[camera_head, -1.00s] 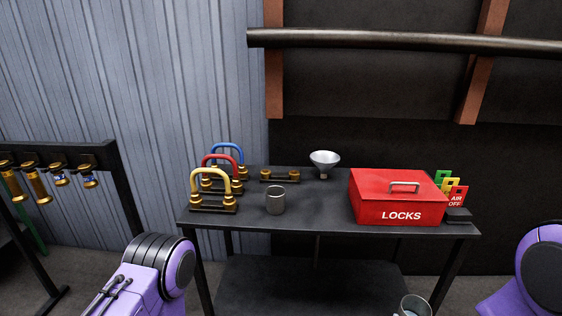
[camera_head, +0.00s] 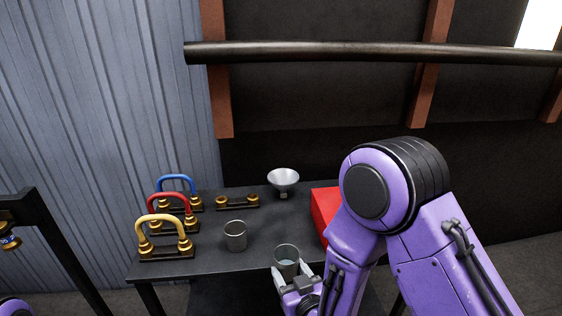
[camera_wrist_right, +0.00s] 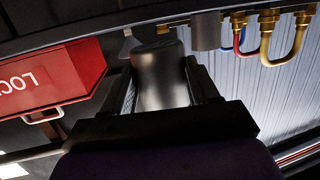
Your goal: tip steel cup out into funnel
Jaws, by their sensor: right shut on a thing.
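My right gripper (camera_head: 290,271) is shut on a steel cup (camera_head: 287,254). The cup looks upright, mouth up, over the table's front edge; its contents cannot be made out. In the right wrist view the held cup (camera_wrist_right: 160,78) sits between the two fingers. The funnel (camera_head: 283,178), pale metal with a wide bowl, stands at the back of the table, beyond the held cup and apart from it. A second steel cup (camera_head: 235,238) stands on the table to the left of the held one. My left gripper is out of view.
The dark table (camera_head: 210,263) also bears blue (camera_head: 178,180), red (camera_head: 170,198) and yellow (camera_head: 160,222) handles on brass fittings, and a low brass-ended bar (camera_head: 237,203). A red locks box (camera_head: 322,208) is partly hidden behind my right arm; it shows in the wrist view (camera_wrist_right: 50,78).

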